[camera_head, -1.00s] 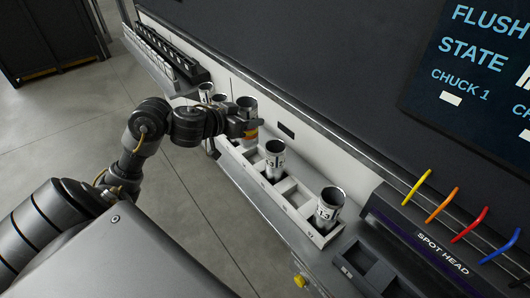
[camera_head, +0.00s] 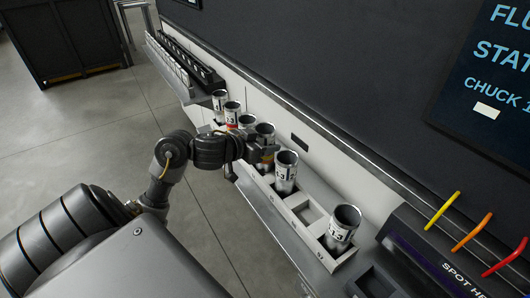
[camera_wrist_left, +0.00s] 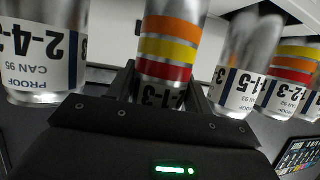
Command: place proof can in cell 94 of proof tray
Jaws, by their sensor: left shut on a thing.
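The proof can (camera_head: 265,131) is a silver can with orange, yellow and red bands, seen close up in the wrist view (camera_wrist_left: 168,48). My left gripper (camera_head: 264,156) is shut around it, with a finger on each side. The can is upright at the proof tray (camera_head: 334,266), a pale row of cells along the wall. In the wrist view it is between a can marked 95 (camera_wrist_left: 45,60) on the left and one marked 93 (camera_wrist_left: 240,85) on the right. Its base is hidden, so I cannot tell whether it rests on the cell floor. My right gripper is not in view.
Neighbouring cans stand close on both sides, one nearer (camera_head: 286,170) and several farther along (camera_head: 232,113). Another can (camera_head: 341,226) is at the near end, past empty cells (camera_head: 308,213). The dark machine wall runs behind, and a spot head unit (camera_head: 425,255) is at right.

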